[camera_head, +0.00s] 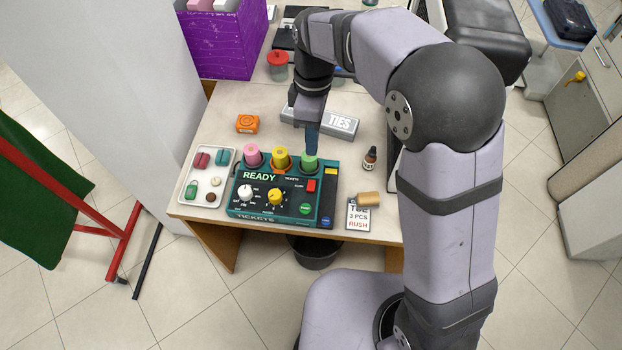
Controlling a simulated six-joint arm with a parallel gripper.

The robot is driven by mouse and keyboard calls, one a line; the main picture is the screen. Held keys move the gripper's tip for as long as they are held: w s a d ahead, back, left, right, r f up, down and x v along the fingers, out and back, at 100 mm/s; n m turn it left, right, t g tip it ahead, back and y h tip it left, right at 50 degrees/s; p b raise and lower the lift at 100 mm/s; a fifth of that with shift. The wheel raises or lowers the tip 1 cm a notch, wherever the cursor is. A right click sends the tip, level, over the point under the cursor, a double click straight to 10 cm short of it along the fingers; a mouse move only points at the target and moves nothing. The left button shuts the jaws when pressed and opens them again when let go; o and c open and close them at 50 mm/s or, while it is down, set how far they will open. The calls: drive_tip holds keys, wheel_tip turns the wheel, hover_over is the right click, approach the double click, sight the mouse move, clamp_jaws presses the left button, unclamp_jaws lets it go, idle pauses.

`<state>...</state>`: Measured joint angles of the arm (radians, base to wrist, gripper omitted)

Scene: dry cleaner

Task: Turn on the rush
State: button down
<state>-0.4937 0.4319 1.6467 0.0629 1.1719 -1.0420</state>
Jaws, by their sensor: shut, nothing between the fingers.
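A teal ticket machine (285,200) stands on the counter with a green READY display (259,176). It bears a white knob (245,193), a yellow knob (275,197), a red switch (311,185) with a small label I cannot read surely, a round green button (305,209) and a blue button (326,220). My gripper (312,150) is shut and empty, pointing down at the machine's back edge, just above or behind a green spool (310,163). I cannot tell whether it touches the spool. The red switch is nearer the front, clear of the gripper.
Pink (252,155) and yellow (281,158) spools line the machine's back. A small bottle (370,158) and a ticket card (358,215) with a tan block (369,199) are right.

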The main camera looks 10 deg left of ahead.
sight(311, 190)
drive_tip(key=shift+n, duration=0.4)
drive_tip(key=f+p, duration=0.1)
drive_tip(key=f, duration=0.3)
drive_tip(key=s+f+p, duration=0.1)
drive_tip(key=f, duration=0.4)
drive_tip(key=f+p, duration=0.2)
drive_tip(key=f, duration=0.2)
drive_tip(key=shift+s+f, duration=0.35)
drive_tip(key=shift+f, duration=0.05)
drive_tip(key=shift+f, duration=0.15)
drive_tip(key=shift+s+f+b, duration=0.15)
drive_tip(key=shift+f+b, duration=0.15)
drive_tip(key=shift+b, duration=0.1)
drive_tip(key=shift+r, duration=0.2)
drive_tip(key=shift+d, duration=0.1)
